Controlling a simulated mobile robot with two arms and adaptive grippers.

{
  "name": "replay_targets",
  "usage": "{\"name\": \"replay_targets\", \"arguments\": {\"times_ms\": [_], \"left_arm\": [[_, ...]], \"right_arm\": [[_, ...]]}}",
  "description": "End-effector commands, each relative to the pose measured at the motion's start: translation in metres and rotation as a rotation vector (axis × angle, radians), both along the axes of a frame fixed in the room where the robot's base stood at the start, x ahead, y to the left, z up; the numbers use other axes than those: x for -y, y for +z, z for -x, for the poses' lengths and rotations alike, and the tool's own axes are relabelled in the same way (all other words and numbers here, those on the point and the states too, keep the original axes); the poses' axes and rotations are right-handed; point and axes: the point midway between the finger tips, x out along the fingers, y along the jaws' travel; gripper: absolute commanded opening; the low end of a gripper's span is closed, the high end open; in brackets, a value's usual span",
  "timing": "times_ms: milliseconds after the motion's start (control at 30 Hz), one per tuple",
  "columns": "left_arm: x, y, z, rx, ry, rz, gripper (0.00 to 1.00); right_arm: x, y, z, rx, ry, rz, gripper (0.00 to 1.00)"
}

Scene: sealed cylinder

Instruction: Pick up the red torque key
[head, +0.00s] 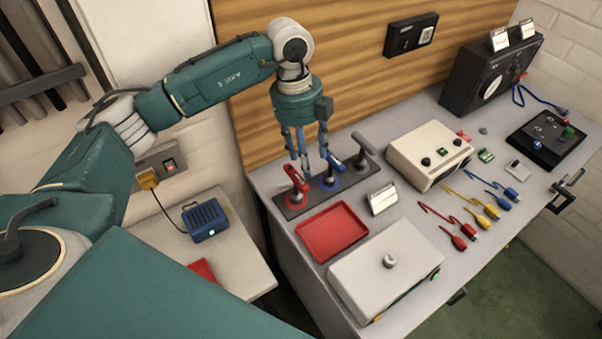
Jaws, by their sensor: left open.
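The red torque key (297,180) stands upright in the dark key rack (283,204) near the left end of the bench. A blue key (334,163) and a grey key (364,148) stand beside it in the same rack. My left gripper (311,158) points down over the rack, open and empty, with its fingers spread above the area of the red and blue keys. The fingers partly overlap these keys in the picture, and I cannot tell whether they touch. My right gripper is not in view.
A red tray (332,231), a small sign (381,199) and a pale lidded box (386,268) stand in front of the rack. A beige device (429,153) and coloured leads (478,205) lie to the right. A wood panel (350,70) rises behind.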

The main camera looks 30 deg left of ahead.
Motion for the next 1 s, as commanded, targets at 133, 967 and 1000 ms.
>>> {"name": "replay_targets", "arguments": {"times_ms": [133,967,1000], "left_arm": [[-0.041,0.011,0.000,-0.019,0.081,-0.123,0.51],[-0.035,-0.087,0.004,-0.024,0.092,-0.140,0.51],[-0.035,-0.092,0.004,-0.024,0.092,-0.140,0.51]], "right_arm": [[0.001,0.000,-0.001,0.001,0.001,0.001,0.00],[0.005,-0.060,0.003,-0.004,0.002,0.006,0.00],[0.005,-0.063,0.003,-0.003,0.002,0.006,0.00]]}}
